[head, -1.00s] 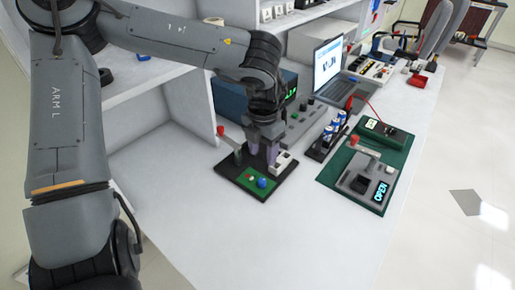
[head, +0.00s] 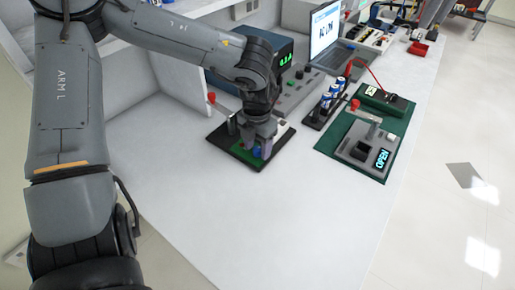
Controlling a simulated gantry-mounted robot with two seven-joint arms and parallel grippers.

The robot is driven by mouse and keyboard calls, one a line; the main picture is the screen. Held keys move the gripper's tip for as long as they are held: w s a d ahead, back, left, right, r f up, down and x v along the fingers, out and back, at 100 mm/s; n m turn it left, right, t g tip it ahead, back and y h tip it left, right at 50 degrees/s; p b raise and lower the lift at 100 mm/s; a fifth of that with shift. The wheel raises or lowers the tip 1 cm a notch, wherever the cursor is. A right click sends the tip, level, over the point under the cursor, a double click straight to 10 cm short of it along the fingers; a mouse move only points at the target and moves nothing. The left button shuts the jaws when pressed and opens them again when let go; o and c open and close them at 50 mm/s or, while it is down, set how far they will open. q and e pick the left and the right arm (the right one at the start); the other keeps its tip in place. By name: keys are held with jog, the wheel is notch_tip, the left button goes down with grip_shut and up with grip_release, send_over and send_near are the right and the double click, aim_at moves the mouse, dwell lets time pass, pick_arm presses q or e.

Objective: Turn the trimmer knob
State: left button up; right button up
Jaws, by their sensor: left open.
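The blue trimmer knob (head: 257,152) sits on a small green board (head: 241,154) on a black base plate (head: 222,137). My left gripper (head: 257,148) is open and points down right over the knob, with its fingers close around or beside it. The fingers and wrist hide part of the knob and board, so I cannot tell whether they touch it. My right gripper is not in view.
A red-knobbed lever (head: 211,98) stands at the back of the plate. To the right lie a green mat (head: 329,144) with a grey device reading OPEN (head: 381,159), and a rack of blue-and-white cells (head: 326,103). A laptop (head: 327,42) stands behind. The front bench is clear.

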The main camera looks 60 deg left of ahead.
pick_arm(q)
jog(key=shift+a+f, duration=0.1)
grip_shut()
jog(key=shift+n+p, duration=0.5)
jog(key=shift+p, duration=0.2)
jog(key=shift+n+p, duration=0.3)
jog(key=shift+n, duration=0.4)
grip_release()
